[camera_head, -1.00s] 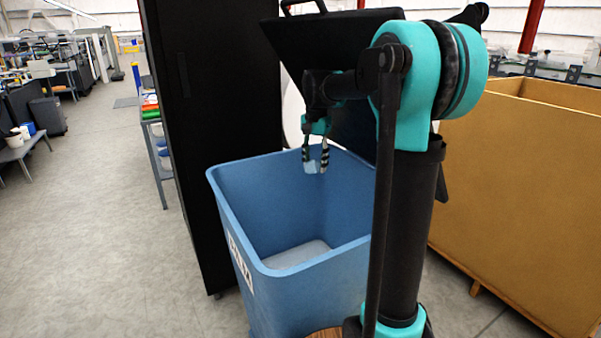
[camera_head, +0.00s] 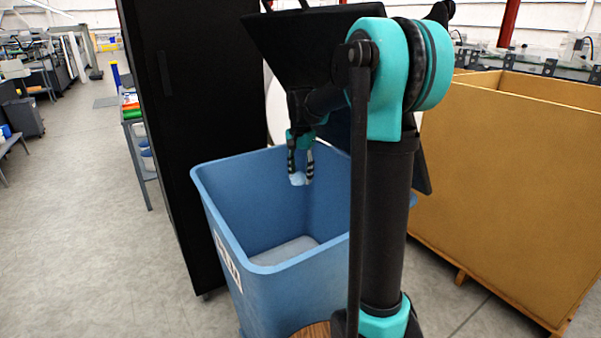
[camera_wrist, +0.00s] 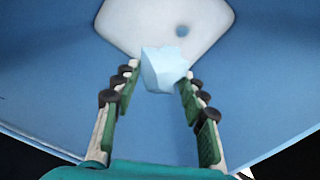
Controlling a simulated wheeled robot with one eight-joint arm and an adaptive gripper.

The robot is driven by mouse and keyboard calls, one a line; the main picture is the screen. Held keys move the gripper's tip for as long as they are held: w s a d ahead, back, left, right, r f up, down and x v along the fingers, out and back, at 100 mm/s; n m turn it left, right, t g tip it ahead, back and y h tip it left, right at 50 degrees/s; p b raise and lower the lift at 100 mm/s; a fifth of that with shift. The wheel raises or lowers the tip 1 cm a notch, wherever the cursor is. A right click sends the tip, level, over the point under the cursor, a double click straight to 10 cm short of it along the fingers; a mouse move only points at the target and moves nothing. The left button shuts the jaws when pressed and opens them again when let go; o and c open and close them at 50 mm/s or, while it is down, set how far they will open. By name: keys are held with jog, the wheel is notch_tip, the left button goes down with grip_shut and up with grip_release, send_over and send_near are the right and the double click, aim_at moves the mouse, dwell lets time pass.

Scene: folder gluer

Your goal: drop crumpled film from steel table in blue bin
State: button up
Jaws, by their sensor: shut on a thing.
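The crumpled film (camera_head: 298,179) is a small pale blue-white lump. My gripper (camera_head: 300,175) is shut on it and holds it over the opening of the blue bin (camera_head: 222,255), near the bin's back part. In the wrist view the film (camera_wrist: 163,68) sits between the fingertips of my gripper (camera_wrist: 160,75), with the bin's blue walls (camera_wrist: 60,90) and pale floor around it. The bin has a white label on its front left side. The steel table cannot be made out for sure.
A tall black cabinet (camera_head: 190,130) stands right behind and left of the bin. A large tan box (camera_head: 510,190) stands on the right. A dark tilted panel (camera_head: 300,40) is behind my arm. The grey floor (camera_head: 90,230) at left is open.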

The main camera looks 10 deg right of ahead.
jog(key=o, duration=1)
